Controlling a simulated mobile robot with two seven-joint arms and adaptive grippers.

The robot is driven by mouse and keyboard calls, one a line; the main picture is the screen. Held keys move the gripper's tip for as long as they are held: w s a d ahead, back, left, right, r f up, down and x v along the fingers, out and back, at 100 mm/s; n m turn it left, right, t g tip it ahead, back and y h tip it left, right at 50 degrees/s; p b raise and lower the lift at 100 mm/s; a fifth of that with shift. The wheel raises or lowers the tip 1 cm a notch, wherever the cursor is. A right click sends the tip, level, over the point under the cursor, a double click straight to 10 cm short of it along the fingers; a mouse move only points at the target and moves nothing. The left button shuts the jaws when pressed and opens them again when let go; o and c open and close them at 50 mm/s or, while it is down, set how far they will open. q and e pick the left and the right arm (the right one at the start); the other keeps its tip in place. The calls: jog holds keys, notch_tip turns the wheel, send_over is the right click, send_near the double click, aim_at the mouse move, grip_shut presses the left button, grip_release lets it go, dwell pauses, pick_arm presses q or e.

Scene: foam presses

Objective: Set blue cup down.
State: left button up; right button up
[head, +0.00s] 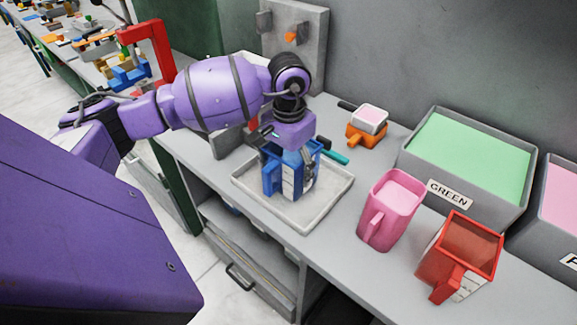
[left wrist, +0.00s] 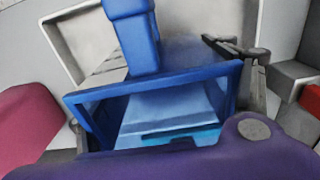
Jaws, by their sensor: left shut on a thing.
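The blue cup (head: 297,178) is in my left gripper (head: 296,150), over or on the pale square tray (head: 312,222). I cannot tell whether its base touches the tray. The gripper is at the cup's top from above. In the left wrist view the cup's blue rim (left wrist: 160,88) and its handle (left wrist: 132,35) fill the middle, with light blue inside. A dark finger (left wrist: 245,70) shows at the cup's right side. The tray's raised edge (left wrist: 65,50) shows behind the cup. My right gripper is not in view.
A pink cup (head: 390,208) and a red cup (head: 462,258) stand to the right on the grey bench. A bin labelled GREEN (head: 448,197) stands behind them. A grey wall closes the back.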

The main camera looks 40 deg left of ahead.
pick_arm(q)
jog(key=shift+f, duration=0.25)
jog(key=o, duration=1.2)
jog(key=shift+r, duration=0.1)
jog(key=shift+r, duration=0.6)
notch_tip(320, 180, up, 11)
jog(key=shift+b, duration=0.45)
jog(key=shift+r, duration=0.1)
